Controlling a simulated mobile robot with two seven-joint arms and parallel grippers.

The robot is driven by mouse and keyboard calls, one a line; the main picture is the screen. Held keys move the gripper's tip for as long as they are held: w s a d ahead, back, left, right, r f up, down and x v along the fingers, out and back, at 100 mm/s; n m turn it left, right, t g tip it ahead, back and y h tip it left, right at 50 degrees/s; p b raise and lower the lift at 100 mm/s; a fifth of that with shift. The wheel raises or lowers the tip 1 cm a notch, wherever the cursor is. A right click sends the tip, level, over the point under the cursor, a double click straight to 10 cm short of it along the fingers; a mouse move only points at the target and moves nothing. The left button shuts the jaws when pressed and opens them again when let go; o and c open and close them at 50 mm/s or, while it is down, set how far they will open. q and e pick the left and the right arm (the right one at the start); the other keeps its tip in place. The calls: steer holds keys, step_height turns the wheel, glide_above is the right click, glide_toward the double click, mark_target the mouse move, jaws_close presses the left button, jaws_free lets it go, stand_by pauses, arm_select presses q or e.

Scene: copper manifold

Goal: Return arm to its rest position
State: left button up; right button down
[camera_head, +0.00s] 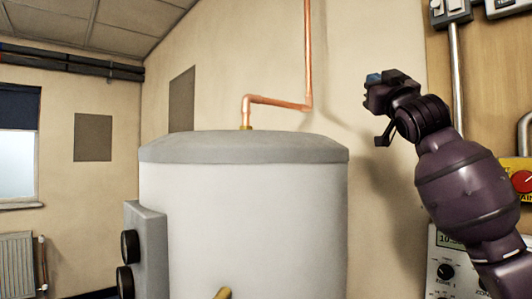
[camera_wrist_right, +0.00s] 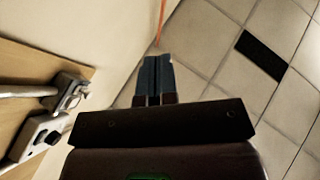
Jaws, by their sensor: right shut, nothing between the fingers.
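My right gripper (camera_head: 374,82) is raised at the right of the head view, at the end of my dark purple arm. It is beside the white tank and apart from it, in front of the beige wall. In the right wrist view its two blue-grey fingers (camera_wrist_right: 154,78) are together, with nothing between them. My left gripper is not in either view.
A white tank (camera_head: 245,215) with a grey lid (camera_head: 243,147) stands in the middle. A copper pipe (camera_head: 279,102) rises from its top. A control panel (camera_head: 447,268) and a wooden board (camera_head: 490,75) are at the right. A radiator (camera_head: 17,265) is far left.

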step_height(320, 180, down, 36)
steer(key=w+a+n+g, duration=0.1)
steer(key=w+n+g, duration=0.1)
steer(key=g, duration=0.2)
steer(key=s+f+m+g+h, duration=0.1)
steer(key=s+f, duration=0.2)
steer(key=f, duration=0.5)
steer(key=s+d+f+m+g, duration=0.1)
steer(key=s+f, duration=0.3)
steer(key=f, duration=0.4)
steer(key=s+f+g+h, duration=0.1)
steer(key=s+f, duration=0.2)
steer(key=f, duration=0.5)
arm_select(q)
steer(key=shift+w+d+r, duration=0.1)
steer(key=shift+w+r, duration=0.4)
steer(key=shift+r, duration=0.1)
arm_select(e)
steer(key=s+d+f+m+g+h, duration=0.1)
steer(key=s+d+f+m+g, duration=0.1)
steer(key=s+f, duration=1.1)
steer(key=s+d+f+m+g+h, duration=0.1)
steer(key=s+f+g, duration=0.3)
steer(key=s+f, duration=0.9)
steer(key=shift+s+d+m+h, duration=0.4)
steer(key=shift+s+m+h, duration=0.1)
steer(key=shift+s+m, duration=0.25)
